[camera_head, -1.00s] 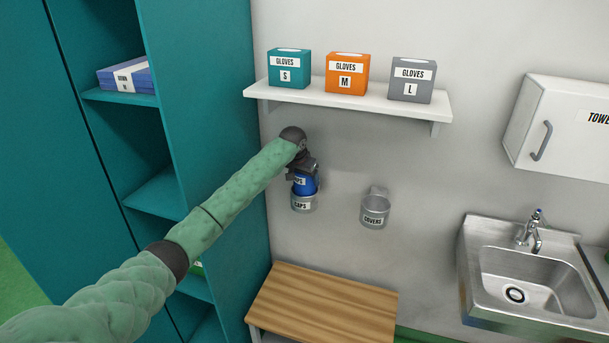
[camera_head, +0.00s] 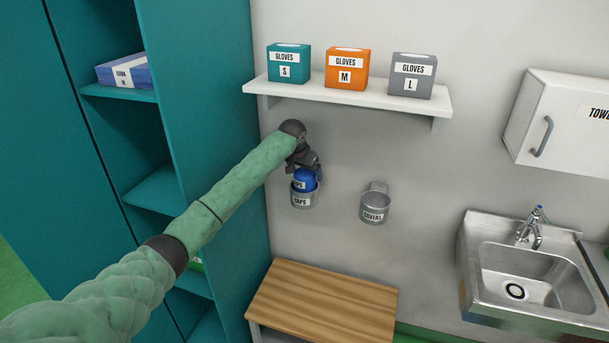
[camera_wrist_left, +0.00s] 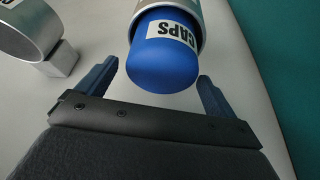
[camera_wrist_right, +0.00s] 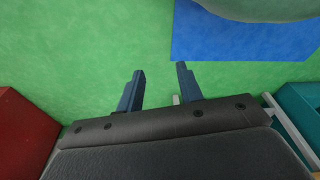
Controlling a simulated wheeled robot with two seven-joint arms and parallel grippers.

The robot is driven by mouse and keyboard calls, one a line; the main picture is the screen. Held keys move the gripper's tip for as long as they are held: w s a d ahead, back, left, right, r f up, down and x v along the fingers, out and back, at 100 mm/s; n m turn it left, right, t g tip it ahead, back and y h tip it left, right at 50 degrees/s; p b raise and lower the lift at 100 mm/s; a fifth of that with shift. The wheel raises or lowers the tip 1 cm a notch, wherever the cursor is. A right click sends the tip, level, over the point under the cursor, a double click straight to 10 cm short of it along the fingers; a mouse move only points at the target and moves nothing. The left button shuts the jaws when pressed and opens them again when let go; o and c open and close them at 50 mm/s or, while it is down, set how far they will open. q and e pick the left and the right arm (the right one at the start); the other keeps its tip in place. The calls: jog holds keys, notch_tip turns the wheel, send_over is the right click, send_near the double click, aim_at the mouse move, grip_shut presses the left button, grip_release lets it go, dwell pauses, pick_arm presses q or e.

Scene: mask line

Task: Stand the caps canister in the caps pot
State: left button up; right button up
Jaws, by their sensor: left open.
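The blue caps canister (camera_head: 305,179) stands in the wall-mounted metal caps pot (camera_head: 301,200), its lower part hidden inside the pot. In the left wrist view the rounded blue canister (camera_wrist_left: 165,62) sticks out of the metal pot (camera_wrist_left: 184,12), its CAPS label partly covered by the rim. My left gripper (camera_head: 306,164) is just above the canister. In the left wrist view its fingers (camera_wrist_left: 156,80) are spread apart, with the canister's end beyond and between them, not clamped. My right gripper (camera_wrist_right: 158,85) shows only in the right wrist view, open and empty over a green floor.
The covers pot (camera_head: 375,208) hangs on the wall to the right. A shelf (camera_head: 350,100) with glove boxes is above. A wooden-topped bench (camera_head: 325,302) is below, a teal cabinet (camera_head: 215,120) left, a sink (camera_head: 530,275) right.

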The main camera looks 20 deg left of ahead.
pick_arm(q)
jog(key=b+v, duration=0.2)
jog(key=v, duration=0.4)
jog(key=shift+s+a+r, duration=0.1)
jog(key=shift+s+r, duration=0.15)
jog(key=shift+r, duration=0.25)
pick_arm(e)
jog(key=shift+w+a+r, duration=0.3)
jog(key=shift+w+r, duration=0.05)
jog(key=shift+r, duration=0.5)
jog(key=shift+w+a+r, duration=0.25)
jog(key=shift+w+r, duration=0.05)
jog(key=shift+r, duration=0.6)
jog(key=shift+w+a+r, duration=0.3)
jog(key=shift+w+r, duration=0.05)
jog(key=shift+r, duration=0.5)
jog(key=shift+s+r, duration=0.2)
jog(key=shift+s, duration=0.05)
